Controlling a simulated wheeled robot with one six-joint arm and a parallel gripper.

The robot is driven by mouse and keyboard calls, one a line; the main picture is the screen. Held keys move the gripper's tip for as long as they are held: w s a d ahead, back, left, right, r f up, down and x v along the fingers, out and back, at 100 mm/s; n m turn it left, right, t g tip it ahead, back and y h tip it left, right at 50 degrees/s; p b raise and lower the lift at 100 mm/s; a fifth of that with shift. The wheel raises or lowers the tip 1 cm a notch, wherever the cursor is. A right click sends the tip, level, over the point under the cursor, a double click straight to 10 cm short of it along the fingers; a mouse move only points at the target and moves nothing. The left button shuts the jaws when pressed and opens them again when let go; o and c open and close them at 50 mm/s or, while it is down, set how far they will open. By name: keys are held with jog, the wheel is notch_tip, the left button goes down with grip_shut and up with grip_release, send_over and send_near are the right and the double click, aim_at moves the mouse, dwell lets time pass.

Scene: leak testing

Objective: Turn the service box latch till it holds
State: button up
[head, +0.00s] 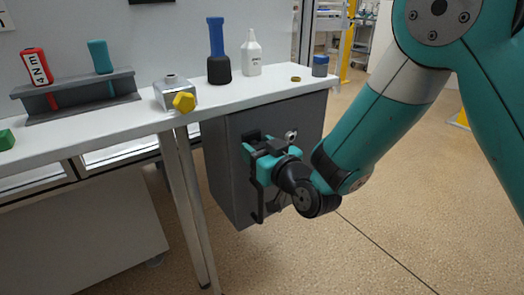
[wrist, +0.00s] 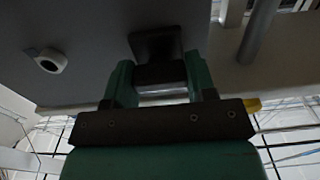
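The grey service box (head: 310,112) hangs under the bench top; its face fills the upper left of the wrist view (wrist: 85,25). The latch shows in the wrist view as a dark square base (wrist: 155,42) with a grey handle piece (wrist: 160,73) standing out from it. In the head view its dark base (head: 252,135) is mostly hidden behind my gripper (head: 263,150). My gripper's green fingers (wrist: 160,80) lie on both sides of the handle and appear to touch it. Whether the latch has engaged does not show.
A round pale knob (head: 291,135) sits on the box face beside the latch. The bench (head: 130,118) above carries a rack (head: 75,95), a valve block with a yellow knob (head: 183,101), a blue-handled tool (head: 217,55) and a white bottle (head: 251,55). A bench leg (head: 190,200) stands left.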

jog(key=m+p, duration=0.1)
jog(key=m, duration=0.3)
jog(key=shift+m, duration=1)
jog(key=shift+d+m, duration=0.1)
jog(key=shift+m, duration=0.8)
jog(key=m, duration=0.4)
jog(key=shift+p, duration=0.35)
jog(key=m, duration=0.5)
jog(key=shift+p, duration=0.35)
jog(key=o, duration=1.4)
jog(key=shift+f, duration=0.1)
